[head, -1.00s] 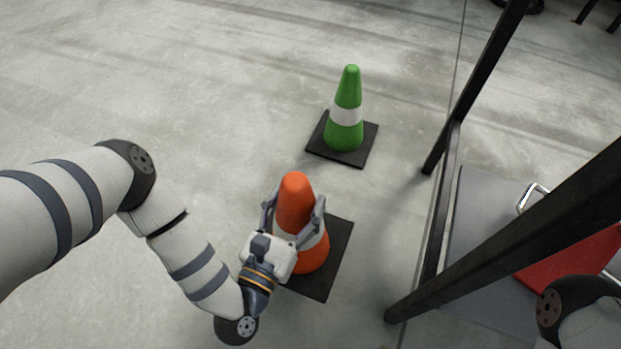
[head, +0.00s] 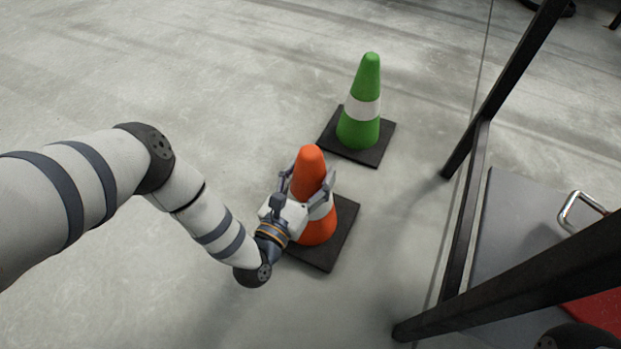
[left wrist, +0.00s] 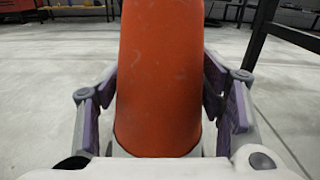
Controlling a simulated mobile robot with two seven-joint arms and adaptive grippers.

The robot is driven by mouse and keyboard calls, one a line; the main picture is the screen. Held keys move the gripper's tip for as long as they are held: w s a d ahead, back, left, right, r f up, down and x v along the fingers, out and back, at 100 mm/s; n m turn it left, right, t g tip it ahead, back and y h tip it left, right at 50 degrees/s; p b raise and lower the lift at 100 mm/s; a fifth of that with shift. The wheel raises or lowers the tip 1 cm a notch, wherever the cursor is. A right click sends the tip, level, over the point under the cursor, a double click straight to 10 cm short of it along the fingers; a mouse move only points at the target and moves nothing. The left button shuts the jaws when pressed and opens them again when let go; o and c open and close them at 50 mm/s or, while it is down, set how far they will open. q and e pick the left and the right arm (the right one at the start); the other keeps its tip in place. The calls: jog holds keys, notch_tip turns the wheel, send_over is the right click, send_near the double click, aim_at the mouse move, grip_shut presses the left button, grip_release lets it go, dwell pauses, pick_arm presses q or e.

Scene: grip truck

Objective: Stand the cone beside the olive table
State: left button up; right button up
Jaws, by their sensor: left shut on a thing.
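The orange cone (head: 319,229) with a white band and a dark square base is upright near the middle of the head view. My left gripper (head: 312,195) is shut around it from the near left, at about mid-height. In the left wrist view the orange cone (left wrist: 159,75) fills the middle, with the gripper's fingers on both sides. I cannot tell whether its base touches the floor. No olive table shows in these views. My right gripper is out of view.
A green cone (head: 358,129) on a dark base stands just behind the orange one. A black-framed rack (head: 465,215) with a grey deck (head: 520,235), a chrome handle (head: 582,208) and something red (head: 600,310) fills the right. The concrete floor to the left is clear.

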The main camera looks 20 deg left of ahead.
pick_arm(q)
jog(key=shift+f, duration=0.65)
jog(key=shift+f+b, duration=0.2)
jog(key=shift+b, duration=0.15)
jog(key=o, duration=1.9)
jog(key=shift+o, duration=0.2)
jog(key=shift+s+r+p, duration=0.15)
jog(key=shift+r+p, duration=0.05)
jog(key=shift+p, duration=0.1)
jog(key=s+p, duration=0.2)
jog(key=s, duration=0.9)
jog(key=shift+s+a, duration=0.3)
jog(key=shift+s, duration=0.1)
